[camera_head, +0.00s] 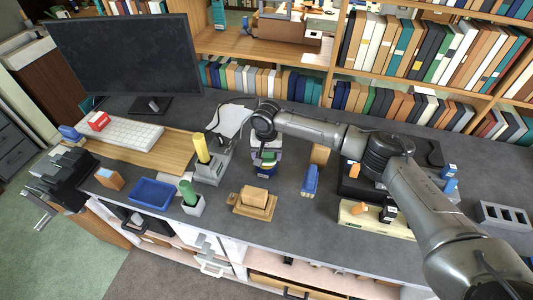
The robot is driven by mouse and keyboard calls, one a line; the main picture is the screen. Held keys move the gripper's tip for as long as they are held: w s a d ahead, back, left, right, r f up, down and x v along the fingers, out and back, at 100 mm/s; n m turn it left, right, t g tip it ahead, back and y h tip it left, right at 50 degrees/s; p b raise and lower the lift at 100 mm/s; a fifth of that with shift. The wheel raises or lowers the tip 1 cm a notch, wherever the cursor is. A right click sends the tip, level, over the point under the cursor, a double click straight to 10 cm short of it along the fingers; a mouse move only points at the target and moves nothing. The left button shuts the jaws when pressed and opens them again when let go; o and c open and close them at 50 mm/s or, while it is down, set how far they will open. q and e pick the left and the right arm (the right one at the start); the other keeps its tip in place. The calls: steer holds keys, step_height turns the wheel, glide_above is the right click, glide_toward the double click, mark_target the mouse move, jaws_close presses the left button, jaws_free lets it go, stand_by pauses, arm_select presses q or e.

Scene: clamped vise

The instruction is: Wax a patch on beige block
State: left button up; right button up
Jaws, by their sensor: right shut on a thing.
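A beige block (255,197) sits in a low wooden holder (250,211) near the front middle of the grey bench. My right gripper (265,152) reaches in from the right and points down behind the block, apart from it. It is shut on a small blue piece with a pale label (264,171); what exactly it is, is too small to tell. The fingers partly hide this piece. My left gripper is not in view.
A blue tray (152,207), a green stick in a cup (190,194) and a yellow stick in a stand (202,148) are to the left. A blue brush-like tool (310,181) lies to the right. A black vise (66,178) is at the left edge.

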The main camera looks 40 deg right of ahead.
steer(key=shift+f, duration=0.15)
steer(key=shift+f, duration=0.25)
stand_by(0.4)
stand_by(1.1)
steer(key=shift+p, duration=0.35)
steer(key=shift+f, duration=0.15)
stand_by(0.8)
stand_by(0.8)
steer(key=shift+p, duration=0.3)
